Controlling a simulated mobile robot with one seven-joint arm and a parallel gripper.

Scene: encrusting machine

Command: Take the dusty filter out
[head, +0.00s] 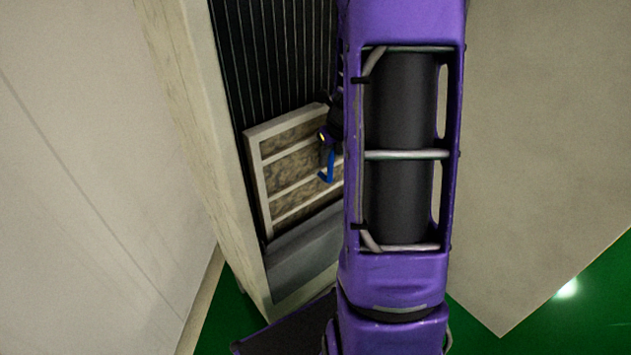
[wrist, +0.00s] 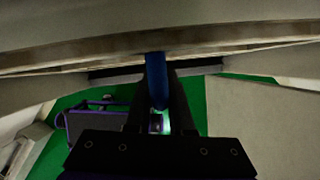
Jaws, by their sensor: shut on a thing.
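The dusty filter (head: 288,150) has a cream frame with crossbars and brown, dirty-looking mesh. It stands in the cabinet's side opening in the head view, its right part hidden behind my arm. A blue handle (head: 327,172) is on its face. In the wrist view the filter's edge (wrist: 225,39) runs across the top, and the blue handle (wrist: 156,78) lies between my fingers. My gripper (wrist: 156,100) is shut on this handle. In the head view the gripper is mostly hidden by my purple arm. I cannot tell how far the filter is out of its slot.
Black vertical fins (head: 275,55) lie above the filter and a grey panel (head: 300,255) below it, inside a pale cabinet frame (head: 205,130). A pale wall (head: 80,180) is close on the left. A large beige surface (head: 535,150) is on the right. The floor (head: 590,300) is green.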

